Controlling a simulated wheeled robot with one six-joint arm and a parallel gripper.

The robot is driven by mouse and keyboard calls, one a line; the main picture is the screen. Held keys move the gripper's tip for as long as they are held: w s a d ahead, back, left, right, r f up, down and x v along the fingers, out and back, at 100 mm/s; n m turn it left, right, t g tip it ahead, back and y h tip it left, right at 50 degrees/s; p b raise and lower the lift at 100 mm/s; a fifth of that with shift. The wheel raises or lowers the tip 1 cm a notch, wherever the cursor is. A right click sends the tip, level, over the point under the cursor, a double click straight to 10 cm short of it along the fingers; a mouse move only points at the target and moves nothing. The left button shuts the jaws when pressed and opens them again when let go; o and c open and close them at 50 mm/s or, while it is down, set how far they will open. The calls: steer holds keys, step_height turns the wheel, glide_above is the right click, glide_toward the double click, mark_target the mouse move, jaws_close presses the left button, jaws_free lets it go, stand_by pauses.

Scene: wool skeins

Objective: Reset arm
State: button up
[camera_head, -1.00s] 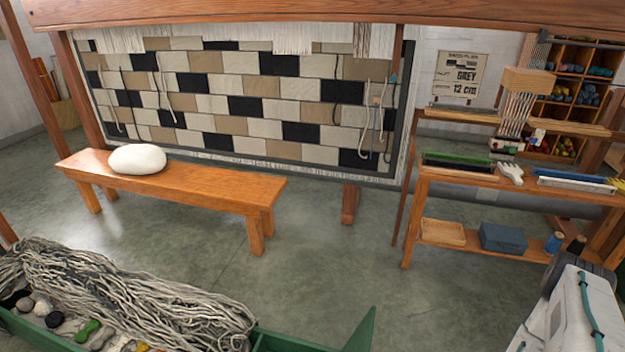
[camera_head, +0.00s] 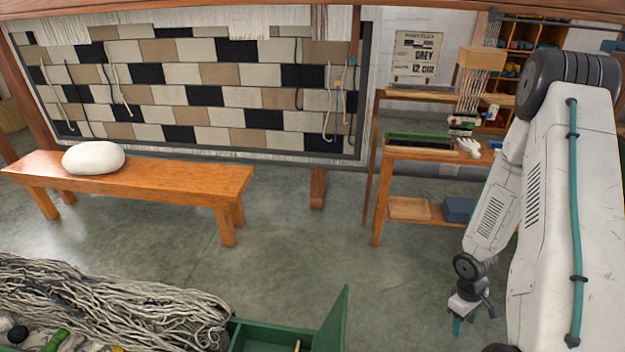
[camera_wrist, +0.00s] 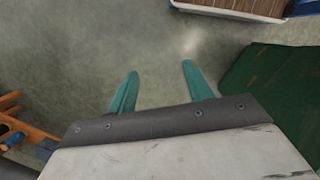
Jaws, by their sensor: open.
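My arm stands on the right side of the head view, folded with its forearm hanging down. My gripper (camera_head: 465,325) is at the lower end of the arm, pointing down over the floor, its teal fingers partly cut by my own wrist. In the wrist view my gripper (camera_wrist: 158,82) shows two teal fingers spread well apart. Nothing is between them but bare grey floor (camera_wrist: 90,60). The gripper is open and empty, touching nothing that I can see.
A green box (camera_head: 290,335) with an upright panel is left of my gripper, beside grey skeins (camera_head: 110,305). A wooden shelf (camera_head: 430,155) stands behind the arm. A bench (camera_head: 150,185) with a white cushion (camera_head: 94,157) is at left. The floor between is clear.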

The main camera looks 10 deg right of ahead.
steer(key=a+r+m+g+h, duration=0.1)
steer(key=a+r+m, duration=0.15)
steer(key=r, duration=1.05)
steer(key=a+r+m+g, duration=0.15)
steer(key=a+r, duration=0.25)
steer(key=r, duration=0.8)
steer(key=s+a+r+t+y, duration=0.1)
steer(key=s+a+r+t, duration=0.2)
steer(key=a+r, duration=0.6)
steer(key=s+a+r+t, duration=0.3)
steer(key=s+a+r, duration=0.3)
steer(key=r, duration=0.6)
steer(key=shift+s+a+r+y, duration=0.25)
steer(key=shift+a+r+y, duration=0.15)
steer(key=shift+a, duration=1)
steer(key=shift+t, duration=0.25)
